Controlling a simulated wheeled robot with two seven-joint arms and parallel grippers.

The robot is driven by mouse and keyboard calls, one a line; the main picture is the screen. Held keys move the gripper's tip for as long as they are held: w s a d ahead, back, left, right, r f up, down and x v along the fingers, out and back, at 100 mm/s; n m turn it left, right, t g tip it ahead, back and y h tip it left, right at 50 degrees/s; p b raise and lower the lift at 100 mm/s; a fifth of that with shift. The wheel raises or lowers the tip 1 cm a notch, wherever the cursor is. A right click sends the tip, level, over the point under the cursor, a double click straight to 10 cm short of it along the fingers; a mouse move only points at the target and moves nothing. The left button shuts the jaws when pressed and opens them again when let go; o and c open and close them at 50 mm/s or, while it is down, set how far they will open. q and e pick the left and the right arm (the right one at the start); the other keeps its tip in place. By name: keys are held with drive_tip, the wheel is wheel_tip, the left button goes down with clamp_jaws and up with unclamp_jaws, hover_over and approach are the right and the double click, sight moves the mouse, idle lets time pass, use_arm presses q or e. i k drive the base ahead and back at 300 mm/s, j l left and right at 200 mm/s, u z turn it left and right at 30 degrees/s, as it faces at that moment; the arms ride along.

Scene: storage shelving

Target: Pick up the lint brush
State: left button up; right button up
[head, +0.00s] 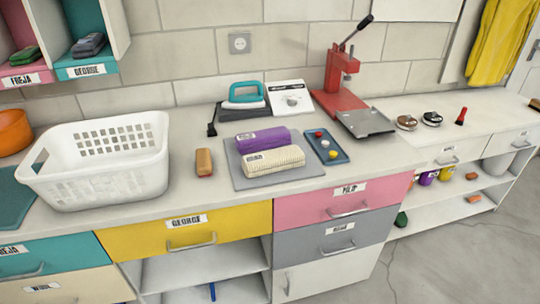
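A small brush-like block (204,162) with an orange-brown top lies on the white counter, between the white basket and the grey mat; it may be the lint brush, but its bristles cannot be made out. A small black brush-like item (212,129) stands behind it, beside the dark pad under the iron. A small red item with a dark tip (461,116) is on the right counter; I cannot tell if it is a brush. Neither of my grippers is in view.
A white laundry basket (100,165) fills the counter's left. A grey mat (300,182) holds rolled purple (262,138) and cream (272,161) towels. A teal iron (243,95), a blue tray (342,156) and a red press (340,85) stand nearby. The counter's front strip is clear.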

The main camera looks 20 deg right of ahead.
sight(202, 155)
drive_tip(key=i+l, duration=0.15)
drive_tip(key=l, duration=0.25)
drive_tip(key=i+l, duration=0.1)
drive_tip(key=l, duration=0.25)
drive_tip(key=i+l, duration=0.15)
drive_tip(key=l, duration=0.25)
drive_tip(key=u, duration=1.65)
